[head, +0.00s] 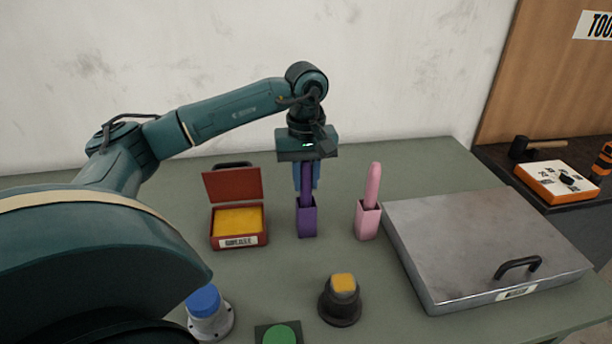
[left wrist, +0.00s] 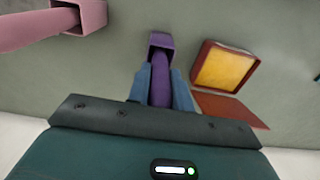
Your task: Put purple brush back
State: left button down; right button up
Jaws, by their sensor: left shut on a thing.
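The purple brush (head: 306,172) is upright, its lower end inside the purple holder (head: 307,220) on the table. My left gripper (head: 306,185) points down from above and is shut on the brush's handle, with a blue finger on each side. In the left wrist view the brush (left wrist: 160,80) runs between the two blue fingers of the gripper (left wrist: 162,88) into the mouth of the purple holder (left wrist: 161,40). How deep the brush sits is hidden by the holder walls. My right gripper is not in view.
An open red grease box (head: 239,240) stands left of the holder. A pink brush (head: 373,184) in a pink holder (head: 367,221) stands to the right. A metal case (head: 480,240) fills the table's right. A dark part with a yellow top (head: 342,300) stands in front.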

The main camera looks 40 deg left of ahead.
pick_arm(q)
jog(key=shift+f, duration=0.1)
jog(key=c, duration=1.3)
grip_release()
jog(key=shift+o, duration=0.2)
notch_tip(320, 180, up, 12)
jog(key=shift+r+p, duration=0.15)
jog(key=shift+p, duration=0.5)
